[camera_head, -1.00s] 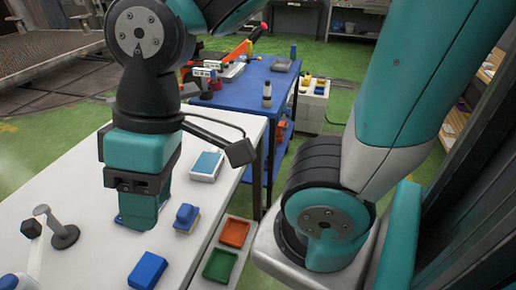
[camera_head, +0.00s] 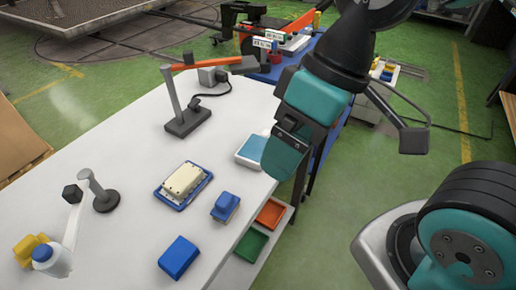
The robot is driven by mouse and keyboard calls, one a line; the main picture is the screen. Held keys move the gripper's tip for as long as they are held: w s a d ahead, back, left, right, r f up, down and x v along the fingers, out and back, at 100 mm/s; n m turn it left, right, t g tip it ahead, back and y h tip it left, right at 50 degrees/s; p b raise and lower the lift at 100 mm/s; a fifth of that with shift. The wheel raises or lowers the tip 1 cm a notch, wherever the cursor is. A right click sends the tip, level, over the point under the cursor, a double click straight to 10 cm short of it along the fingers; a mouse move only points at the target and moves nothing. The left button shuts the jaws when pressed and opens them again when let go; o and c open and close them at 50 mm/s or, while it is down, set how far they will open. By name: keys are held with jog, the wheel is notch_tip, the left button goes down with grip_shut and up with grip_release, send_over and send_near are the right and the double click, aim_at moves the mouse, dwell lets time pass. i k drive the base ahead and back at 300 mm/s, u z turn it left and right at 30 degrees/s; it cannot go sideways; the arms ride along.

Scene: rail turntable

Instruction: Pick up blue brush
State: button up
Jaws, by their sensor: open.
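The blue brush (camera_head: 225,206), a small blue block-like body with a tan underside, stands on the white table (camera_head: 130,140) near its right edge. My gripper (camera_head: 281,160) hangs above and beyond the brush, over the table's right edge, apart from it. It is open, and I see nothing held in it, though its jaws are seen from the side.
A blue box (camera_head: 178,257) lies nearer, and a blue tray with a cream block (camera_head: 184,182) lies left of the brush. A white-and-blue box (camera_head: 251,150) is behind. Red (camera_head: 270,213) and green (camera_head: 251,245) bins sit beside the table, below its top.

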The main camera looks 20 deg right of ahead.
aim_at(227, 205)
jog(key=z, duration=1.6)
jog(key=k, duration=1.3)
jog(key=u, duration=2)
jog(key=i, duration=0.5)
jog(key=u, duration=0.1)
